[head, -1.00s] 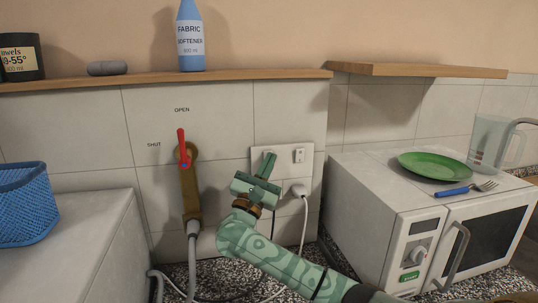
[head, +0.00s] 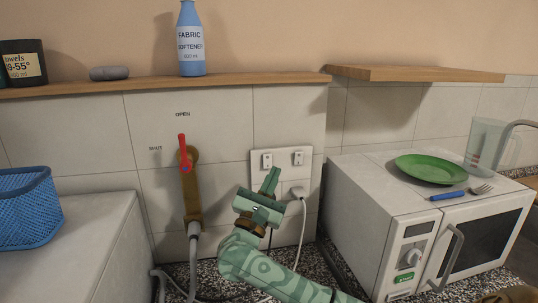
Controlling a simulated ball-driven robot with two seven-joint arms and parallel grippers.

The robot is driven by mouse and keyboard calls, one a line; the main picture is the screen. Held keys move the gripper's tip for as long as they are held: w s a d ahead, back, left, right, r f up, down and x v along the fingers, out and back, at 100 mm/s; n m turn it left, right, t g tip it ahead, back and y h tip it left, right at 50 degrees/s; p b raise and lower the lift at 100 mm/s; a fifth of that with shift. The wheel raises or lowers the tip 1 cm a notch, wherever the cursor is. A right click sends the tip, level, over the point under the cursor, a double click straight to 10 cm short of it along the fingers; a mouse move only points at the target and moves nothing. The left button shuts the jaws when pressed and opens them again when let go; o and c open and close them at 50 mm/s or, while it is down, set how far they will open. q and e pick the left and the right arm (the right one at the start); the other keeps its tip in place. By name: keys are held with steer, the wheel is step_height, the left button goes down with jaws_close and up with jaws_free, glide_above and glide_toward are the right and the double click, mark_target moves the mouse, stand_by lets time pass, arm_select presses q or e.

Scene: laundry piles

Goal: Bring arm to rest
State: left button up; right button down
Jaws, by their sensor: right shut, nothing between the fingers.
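My right arm comes in from the lower right, and its green gripper (head: 270,180) is in front of the wall socket plate (head: 281,167). The fingers are shut together, point upward and hold nothing. The gripper covers the lower left part of the plate; I cannot tell its exact distance from the wall. To its left is a brass tap with a red lever (head: 183,150). The lever points up toward the word OPEN, and the gripper is apart from it. My left gripper is out of view.
A white microwave (head: 398,221) stands at the right with a green plate (head: 430,168), a fork (head: 463,192) and a clear jug (head: 488,143) on top. A blue basket (head: 28,215) sits on a white appliance (head: 95,235) at the left. A wooden shelf (head: 250,81) runs above.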

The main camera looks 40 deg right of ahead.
steer(key=shift+s+a, duration=0.2)
steer(key=shift+s, duration=0.2)
